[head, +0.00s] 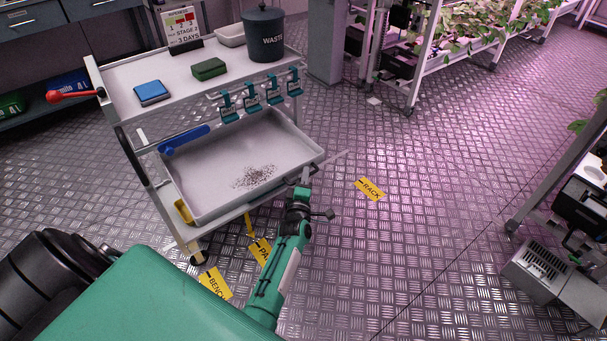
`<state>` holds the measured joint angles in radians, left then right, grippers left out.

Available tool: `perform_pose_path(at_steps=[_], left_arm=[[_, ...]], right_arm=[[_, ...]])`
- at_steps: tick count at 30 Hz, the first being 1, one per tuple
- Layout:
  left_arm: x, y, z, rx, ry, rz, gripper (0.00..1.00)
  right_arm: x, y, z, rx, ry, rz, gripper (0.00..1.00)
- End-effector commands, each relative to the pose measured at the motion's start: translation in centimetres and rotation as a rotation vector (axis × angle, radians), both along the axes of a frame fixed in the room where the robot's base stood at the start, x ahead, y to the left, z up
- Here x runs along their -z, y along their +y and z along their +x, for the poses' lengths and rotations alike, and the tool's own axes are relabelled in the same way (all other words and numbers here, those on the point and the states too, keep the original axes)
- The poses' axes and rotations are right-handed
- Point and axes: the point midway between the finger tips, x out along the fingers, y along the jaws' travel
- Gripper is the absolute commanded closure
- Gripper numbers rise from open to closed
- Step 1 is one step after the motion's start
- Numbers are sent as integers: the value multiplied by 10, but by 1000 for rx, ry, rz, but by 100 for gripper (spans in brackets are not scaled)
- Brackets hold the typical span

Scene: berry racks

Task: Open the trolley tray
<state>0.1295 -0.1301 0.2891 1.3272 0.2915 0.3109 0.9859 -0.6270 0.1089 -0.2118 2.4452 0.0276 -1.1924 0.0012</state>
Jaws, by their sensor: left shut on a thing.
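The trolley tray (222,206) is a shallow light-grey tray on the lower level of the trolley (125,65). It juts out well beyond the upper shelf on the near right side, and dark crumbs lie in it. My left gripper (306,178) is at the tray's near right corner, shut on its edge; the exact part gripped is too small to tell. A blue-handled tool (184,139) lies across the tray's far left side. My right gripper is not in view.
On the upper shelf stand a waste bin (263,35), a green sponge (209,69) and a blue box (151,92). Teal clips (251,98) hang along its edge. Yellow labels mark the floor, including a RACK label (370,189).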

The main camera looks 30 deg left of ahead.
Motion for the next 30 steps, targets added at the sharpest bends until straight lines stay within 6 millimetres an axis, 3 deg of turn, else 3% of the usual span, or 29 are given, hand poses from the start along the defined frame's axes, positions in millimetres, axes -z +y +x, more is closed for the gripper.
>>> perform_pose_path(at_steps=[7,8,9,20,23,30], left_arm=[[1,0,0,-1,-1,-1,100],[0,0,0,-1,-1,-1,85],[0,0,0,-1,-1,-1,80],[1,-2,-5,-1,0,-1,80],[2,-6,-15,-1,0,-1,80],[9,-24,-59,-1,3,0,80]], right_arm=[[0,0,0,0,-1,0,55],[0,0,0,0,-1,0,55],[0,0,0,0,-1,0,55],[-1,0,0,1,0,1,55],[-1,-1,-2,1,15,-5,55],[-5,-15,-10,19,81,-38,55]])
